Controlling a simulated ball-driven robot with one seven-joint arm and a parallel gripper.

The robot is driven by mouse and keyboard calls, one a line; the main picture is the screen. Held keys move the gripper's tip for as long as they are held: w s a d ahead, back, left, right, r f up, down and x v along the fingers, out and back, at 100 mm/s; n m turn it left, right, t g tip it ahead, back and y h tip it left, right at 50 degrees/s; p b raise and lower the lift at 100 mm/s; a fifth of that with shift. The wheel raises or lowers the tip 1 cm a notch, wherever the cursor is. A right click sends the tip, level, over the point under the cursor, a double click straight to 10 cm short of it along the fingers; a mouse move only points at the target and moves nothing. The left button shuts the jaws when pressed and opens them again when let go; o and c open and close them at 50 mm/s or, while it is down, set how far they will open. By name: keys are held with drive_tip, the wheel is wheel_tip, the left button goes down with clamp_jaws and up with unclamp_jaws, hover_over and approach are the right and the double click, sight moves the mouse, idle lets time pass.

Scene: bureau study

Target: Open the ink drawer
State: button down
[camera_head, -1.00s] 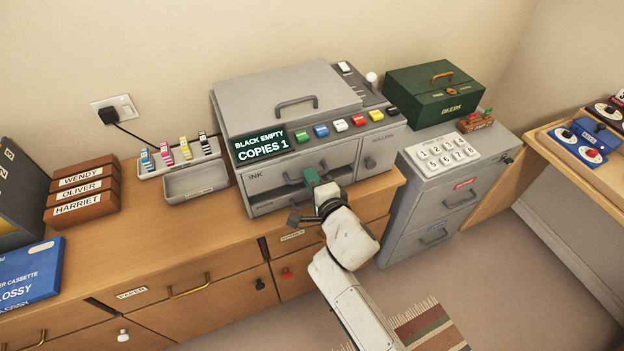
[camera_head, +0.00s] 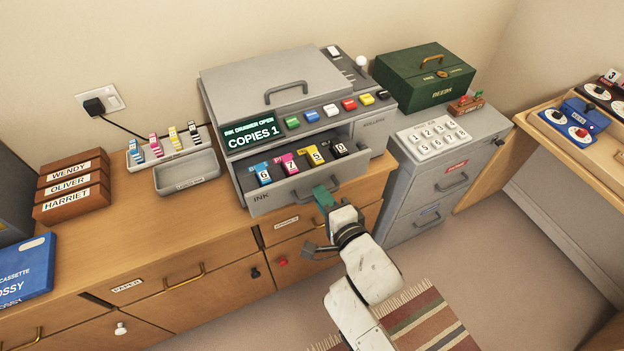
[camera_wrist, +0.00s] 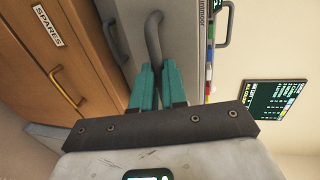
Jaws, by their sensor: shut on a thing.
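The ink drawer (camera_head: 258,201) of the grey copier (camera_head: 222,114) stands pulled out. Several ink cartridges (camera_head: 289,165) sit in it, with cyan, magenta, yellow and black tops and numbers on them. The copier's screen reads "INK DRAWER OPEN" and "COPIES 1". My gripper (camera_head: 322,194) is at the drawer's front. In the wrist view its teal fingers (camera_wrist: 157,84) are shut on the drawer's handle (camera_wrist: 152,38), a grey bar.
A tray of ink bottles (camera_head: 148,154) and an empty grey tray (camera_head: 186,179) stand left of the copier. A grey filing cabinet (camera_head: 427,187) with a green box (camera_head: 424,77) stands at right. Wooden drawers (camera_head: 180,290) are below; a striped rug (camera_head: 425,318) lies on the floor.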

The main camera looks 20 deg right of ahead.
drive_tip(key=s, duration=0.4)
drive_tip(key=shift+s+f, duration=0.1)
drive_tip(key=shift+s, duration=0.15)
drive_tip(key=c, duration=1.2)
unclamp_jaws()
drive_tip(key=shift+o, duration=0.2)
drive_tip(key=b+v, duration=0.1)
drive_tip(key=v, duration=0.9)
drive_tip(key=shift+s, duration=0.35)
